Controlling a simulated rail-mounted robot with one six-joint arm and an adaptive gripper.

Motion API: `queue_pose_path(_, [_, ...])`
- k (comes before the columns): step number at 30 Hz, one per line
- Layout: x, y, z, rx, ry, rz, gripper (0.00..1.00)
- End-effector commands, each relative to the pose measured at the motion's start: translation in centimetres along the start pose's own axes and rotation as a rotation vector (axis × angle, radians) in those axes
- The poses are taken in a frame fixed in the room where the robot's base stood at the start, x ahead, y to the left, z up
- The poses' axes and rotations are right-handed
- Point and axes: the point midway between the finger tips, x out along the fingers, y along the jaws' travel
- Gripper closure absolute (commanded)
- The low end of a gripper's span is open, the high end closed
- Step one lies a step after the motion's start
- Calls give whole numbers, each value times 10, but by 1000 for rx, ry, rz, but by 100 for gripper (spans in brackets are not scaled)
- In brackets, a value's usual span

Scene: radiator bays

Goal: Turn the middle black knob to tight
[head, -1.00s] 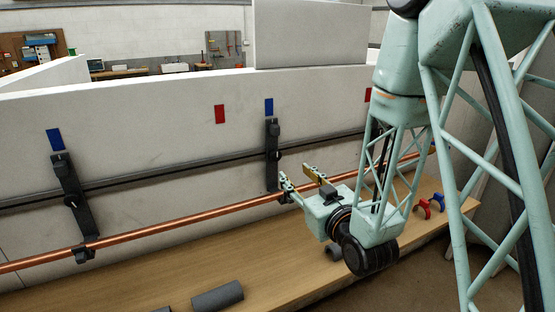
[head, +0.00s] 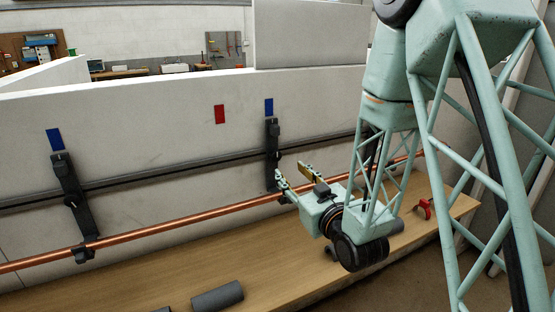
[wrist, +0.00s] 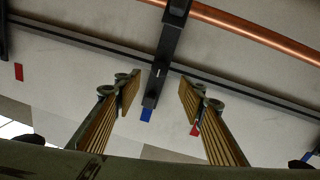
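The middle dark bracket (head: 272,155) stands upright on the pale panel under a blue tag (head: 269,105). It has black knob-like parts at its top (head: 273,128) and where it crosses the dark rail; its lower end is partly hidden by my gripper. My gripper (head: 292,172) is open and empty, in front of the copper pipe near that lower end. In the wrist view the bracket (wrist: 163,65) runs between my two spread fingers (wrist: 158,92), apart from them. A dark block (wrist: 177,8) shows by the pipe there. I cannot tell the knob's setting.
The copper pipe (head: 150,233) runs along the panel above a wooden bench (head: 130,280). A left bracket (head: 72,195) holds it too. A grey cylinder (head: 217,296) lies at the bench front, and a red clip (head: 425,208) lies to the right of my gripper.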

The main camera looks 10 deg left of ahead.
Motion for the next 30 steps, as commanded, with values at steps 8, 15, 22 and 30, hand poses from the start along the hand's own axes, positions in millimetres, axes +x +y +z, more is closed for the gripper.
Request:
queue_pose_path(8, [35, -1, 0, 0, 2, -2, 63])
queue_pose_path(15, [67, 0, 0, 0, 2, 0, 63])
queue_pose_path(22, [95, -1, 0, 0, 2, -1, 63])
queue_pose_path(30, [114, -1, 0, 1, 1, -1, 63])
